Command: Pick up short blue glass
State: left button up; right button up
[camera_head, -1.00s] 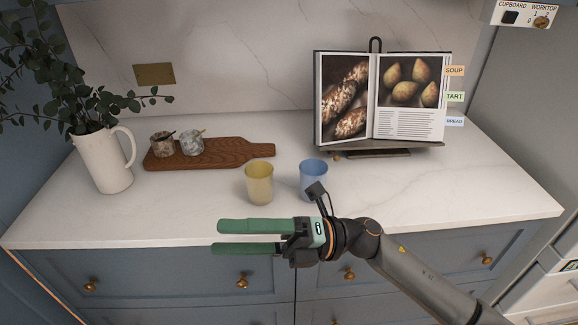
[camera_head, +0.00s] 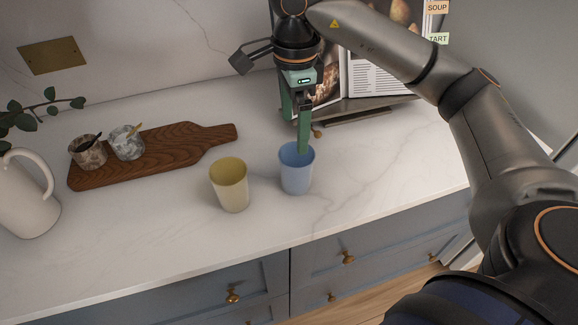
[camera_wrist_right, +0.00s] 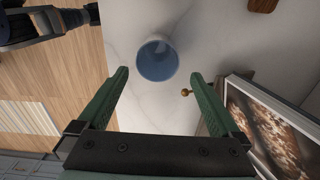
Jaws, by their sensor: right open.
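The short blue glass (camera_head: 296,178) stands upright on the white worktop, right of a yellow glass (camera_head: 230,190). My right gripper (camera_head: 296,136) points down just above and behind it, open and empty. One green fingertip overlaps the blue glass's far rim in the head view. In the right wrist view the blue glass (camera_wrist_right: 157,62) lies beyond the gap between the two open fingers (camera_wrist_right: 160,76), with its mouth facing the camera. I cannot tell from these views whether a finger touches it. My left gripper is not in view.
A wooden board (camera_head: 160,154) with two small stone pots stands to the left, beside a white jug (camera_head: 24,200). A cookbook (camera_head: 375,80) on a stand (camera_head: 370,112) is close behind my right gripper. A small brass knob (camera_wrist_right: 186,92) is near the right finger.

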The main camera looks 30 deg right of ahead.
jog(key=b, duration=0.1)
send_near(296, 165)
jog(key=shift+s+a+f, duration=0.8)
jog(key=shift+s+a, duration=0.15)
jog(key=shift+s, duration=0.1)
jog(key=shift+s+d+f+p, duration=0.1)
jog(key=shift+f+p, duration=0.05)
jog(key=shift+f, duration=1.2)
jog(key=shift+s+d+f+p, duration=0.1)
jog(key=shift+f+p, duration=0.05)
jog(key=shift+f, duration=1.2)
jog(key=shift+w, duration=0.1)
jog(key=shift+r, duration=0.1)
jog(key=c, duration=1.3)
